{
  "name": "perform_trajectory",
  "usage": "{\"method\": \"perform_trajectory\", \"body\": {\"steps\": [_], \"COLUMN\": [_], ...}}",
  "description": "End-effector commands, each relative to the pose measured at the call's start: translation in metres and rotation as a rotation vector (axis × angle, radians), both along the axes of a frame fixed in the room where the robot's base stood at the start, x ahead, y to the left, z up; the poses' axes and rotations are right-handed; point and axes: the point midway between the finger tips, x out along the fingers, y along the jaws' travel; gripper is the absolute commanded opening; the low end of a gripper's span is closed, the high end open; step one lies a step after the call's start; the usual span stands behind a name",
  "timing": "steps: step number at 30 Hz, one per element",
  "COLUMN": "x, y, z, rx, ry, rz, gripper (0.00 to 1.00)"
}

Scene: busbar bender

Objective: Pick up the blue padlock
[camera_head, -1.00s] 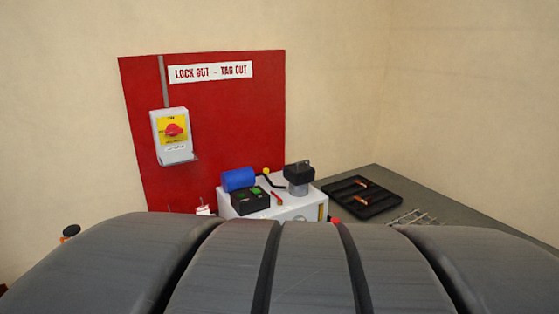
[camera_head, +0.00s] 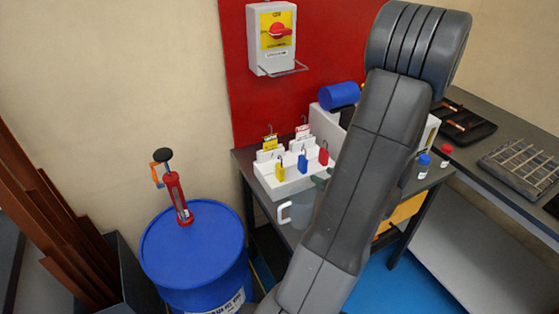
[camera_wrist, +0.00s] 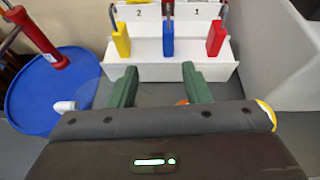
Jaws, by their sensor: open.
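The blue padlock (camera_head: 302,164) stands upright in a white stepped holder (camera_head: 290,186), between a yellow padlock (camera_head: 280,172) and a red padlock (camera_head: 324,155). In the wrist view the blue padlock (camera_wrist: 168,40) is top centre, ahead of my gripper and roughly in line with the gap between its fingers. My gripper (camera_wrist: 160,78) has two green fingers, open and empty, apart from the padlock. In the head view the gripper is mostly hidden behind my arm; a bit of green shows beside the holder.
A blue drum (camera_head: 195,252) with a red hand pump (camera_head: 178,195) stands left of the bench. A clear jug (camera_head: 298,212) is at the holder's front. Small bottles (camera_head: 423,165) stand to the right. A switch box (camera_head: 272,40) hangs on the red wall panel.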

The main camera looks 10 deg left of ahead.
Motion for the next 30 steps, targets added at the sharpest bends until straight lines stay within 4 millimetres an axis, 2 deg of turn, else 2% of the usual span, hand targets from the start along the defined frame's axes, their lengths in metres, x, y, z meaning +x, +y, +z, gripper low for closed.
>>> {"method": "perform_trajectory", "body": {"steps": [2, 5, 15, 25, 30], "x": [0.006, 0.014, 0.06, 0.08, 0.101], "y": [-0.007, -0.008, 0.024, 0.038, 0.052], "z": [-0.004, -0.006, -0.028, -0.039, -0.048], "rx": [0.03, 0.046, 0.045, 0.044, 0.044], "ry": [0.003, 0.004, 0.004, 0.004, 0.003], "rz": [-0.044, -0.064, -0.06, -0.061, -0.059], "gripper": [0.44, 0.44, 0.44, 0.44, 0.44]}}
